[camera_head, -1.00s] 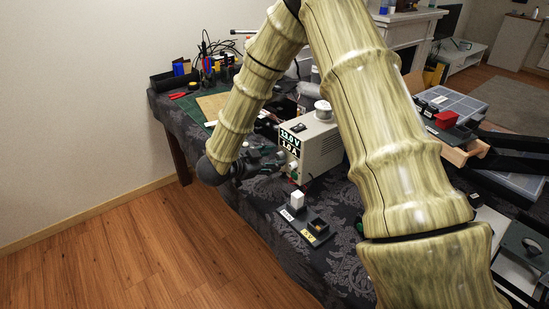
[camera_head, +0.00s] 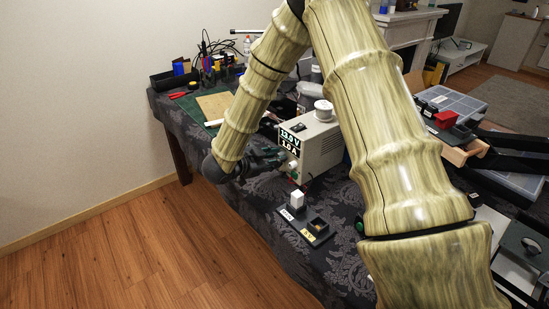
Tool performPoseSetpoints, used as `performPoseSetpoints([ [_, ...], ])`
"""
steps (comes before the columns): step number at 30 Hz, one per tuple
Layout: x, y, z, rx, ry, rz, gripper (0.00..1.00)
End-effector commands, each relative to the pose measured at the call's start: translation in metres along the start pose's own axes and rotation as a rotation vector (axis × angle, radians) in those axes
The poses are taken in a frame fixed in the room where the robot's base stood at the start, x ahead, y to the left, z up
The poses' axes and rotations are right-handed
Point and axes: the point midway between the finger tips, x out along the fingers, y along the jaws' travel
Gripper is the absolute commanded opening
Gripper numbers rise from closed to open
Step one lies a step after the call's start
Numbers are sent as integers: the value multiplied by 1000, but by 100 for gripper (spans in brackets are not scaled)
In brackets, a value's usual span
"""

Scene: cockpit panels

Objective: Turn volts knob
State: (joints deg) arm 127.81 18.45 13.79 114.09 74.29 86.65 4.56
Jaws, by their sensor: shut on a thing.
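The power supply (camera_head: 318,149) is a light box on the dark cloth, with its front facing left. Its display (camera_head: 289,139) shows a volts line of about 13.0 V above a 1.0 A line. My gripper (camera_head: 279,157) reaches in from the left, at the front face below the display. Its dark fingers are shut on what appears to be the volts knob, which they mostly hide. A small pale round part and a red part (camera_head: 293,168) show beside and below the fingertips.
Tools and a green mat (camera_head: 190,104) lie behind.

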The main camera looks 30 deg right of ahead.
Motion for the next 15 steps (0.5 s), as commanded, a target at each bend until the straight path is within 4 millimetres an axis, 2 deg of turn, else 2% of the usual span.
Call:
performPoseSetpoints([
  [8,-2,-2,-4,-84,3,33,2],
  [15,-2,-3,-4,-234,9,93,2],
])
